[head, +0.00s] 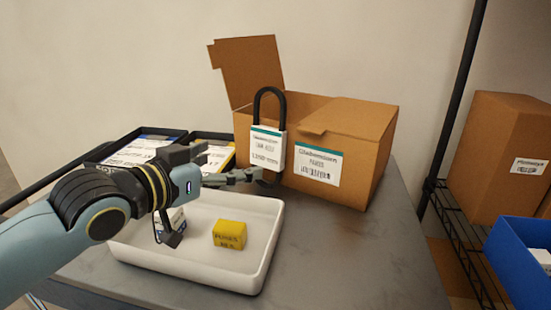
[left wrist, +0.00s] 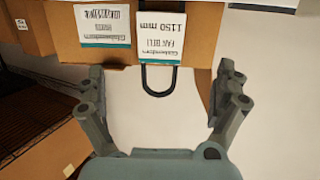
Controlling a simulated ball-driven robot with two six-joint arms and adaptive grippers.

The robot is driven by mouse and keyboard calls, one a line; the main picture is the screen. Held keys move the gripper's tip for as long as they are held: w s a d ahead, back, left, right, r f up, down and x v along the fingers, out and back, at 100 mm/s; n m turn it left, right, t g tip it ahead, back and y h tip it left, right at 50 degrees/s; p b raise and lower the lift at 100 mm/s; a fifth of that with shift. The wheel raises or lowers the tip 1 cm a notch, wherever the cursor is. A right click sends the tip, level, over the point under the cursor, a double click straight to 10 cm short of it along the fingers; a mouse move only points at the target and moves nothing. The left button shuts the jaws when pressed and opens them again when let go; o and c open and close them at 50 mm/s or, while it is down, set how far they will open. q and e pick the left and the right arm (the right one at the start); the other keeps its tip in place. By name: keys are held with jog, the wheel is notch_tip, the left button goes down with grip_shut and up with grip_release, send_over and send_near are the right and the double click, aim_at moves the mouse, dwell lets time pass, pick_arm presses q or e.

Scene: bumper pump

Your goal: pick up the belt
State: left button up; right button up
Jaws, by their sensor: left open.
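The belt (head: 269,125) is a black loop in a white paper sleeve with a teal stripe and print. It stands upright against the front of the open cardboard box (head: 365,150), its loop rising above the box's rim. My left gripper (head: 228,165) is open and empty, just left of and below the belt's sleeve in the head view. In the left wrist view the belt's loop (left wrist: 158,92) and sleeve (left wrist: 168,36) show beyond my left gripper (left wrist: 161,74), between its spread fingers. My right gripper is not in view.
A white tray (head: 262,262) with a yellow block (head: 229,234) and a partly hidden item lies below my left arm. Black bins (head: 220,137) with labelled packets stand behind it. A wire rack with a carton (head: 500,150) and blue bin (head: 515,262) is at right.

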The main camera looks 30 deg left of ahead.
aim_at(265, 151)
pick_arm(q)
jog(key=x, duration=0.2)
jog(key=b+x, duration=0.1)
jog(key=x, duration=0.2)
jog(key=shift+w+f, duration=0.2)
jog(key=shift+f, duration=0.1)
jog(key=shift+w, duration=0.65)
jog(key=x, duration=0.4)
jog(key=shift+b, duration=0.4)
jog(key=shift+w+d, duration=0.1)
jog(key=shift+w, duration=0.15)
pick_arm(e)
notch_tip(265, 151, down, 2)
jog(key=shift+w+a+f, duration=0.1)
pick_arm(q)
jog(key=shift+s, duration=0.1)
jog(key=shift+c, duration=0.4)
jog(key=c, duration=1.4)
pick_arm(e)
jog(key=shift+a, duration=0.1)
